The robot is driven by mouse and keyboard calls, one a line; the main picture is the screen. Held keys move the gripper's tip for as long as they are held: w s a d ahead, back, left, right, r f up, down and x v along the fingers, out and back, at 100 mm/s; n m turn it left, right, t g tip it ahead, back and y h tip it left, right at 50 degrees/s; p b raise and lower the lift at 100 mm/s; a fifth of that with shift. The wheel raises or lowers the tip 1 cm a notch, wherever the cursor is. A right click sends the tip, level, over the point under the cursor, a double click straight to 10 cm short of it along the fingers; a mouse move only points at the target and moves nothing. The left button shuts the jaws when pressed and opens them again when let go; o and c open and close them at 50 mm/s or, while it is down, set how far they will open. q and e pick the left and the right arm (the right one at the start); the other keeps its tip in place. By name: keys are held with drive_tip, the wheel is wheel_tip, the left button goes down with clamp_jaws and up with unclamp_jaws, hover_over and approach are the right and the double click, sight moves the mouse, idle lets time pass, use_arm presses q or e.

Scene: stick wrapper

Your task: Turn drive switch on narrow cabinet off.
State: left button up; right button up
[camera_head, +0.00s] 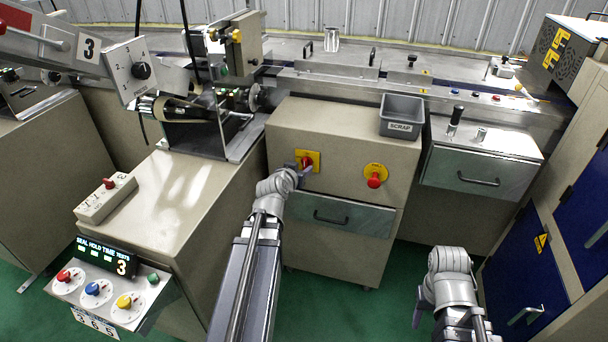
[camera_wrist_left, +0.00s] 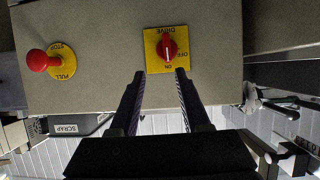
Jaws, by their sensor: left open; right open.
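The drive switch (camera_head: 306,161) is a red knob on a yellow plate on the front of the narrow beige cabinet (camera_head: 345,140). My left gripper (camera_head: 302,172) is at the cabinet front, right by the switch. In the left wrist view my left gripper (camera_wrist_left: 160,73) is open, its fingertips just short of the plate, with the knob roughly between them and nothing held. My right gripper (camera_head: 417,312) is low at the right, open, away from the cabinet.
A red stop button (camera_head: 375,180) on a yellow disc is right of the switch. A drawer (camera_head: 340,216) lies below. A grey SCRAP bin (camera_head: 401,117) stands on the cabinet top. A panel with colored knobs (camera_head: 108,290) is at lower left. Green floor is clear between the arms.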

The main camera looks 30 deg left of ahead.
sight(304, 161)
use_arm(q)
drive_tip(key=shift+a+b+x, duration=0.2)
drive_tip(key=shift+b+x, duration=0.3)
drive_tip(key=shift+x, duration=0.8)
drive_tip(key=shift+a+b+x, duration=0.2)
drive_tip(key=shift+b+x, duration=0.3)
drive_tip(key=shift+x, duration=0.85)
drive_tip(key=shift+a+b+x, duration=0.25)
drive_tip(key=shift+b+x, duration=0.25)
drive_tip(key=shift+x, duration=0.8)
drive_tip(key=shift+s+r, duration=0.1)
drive_tip(key=shift+r, duration=0.05)
clamp_jaws()
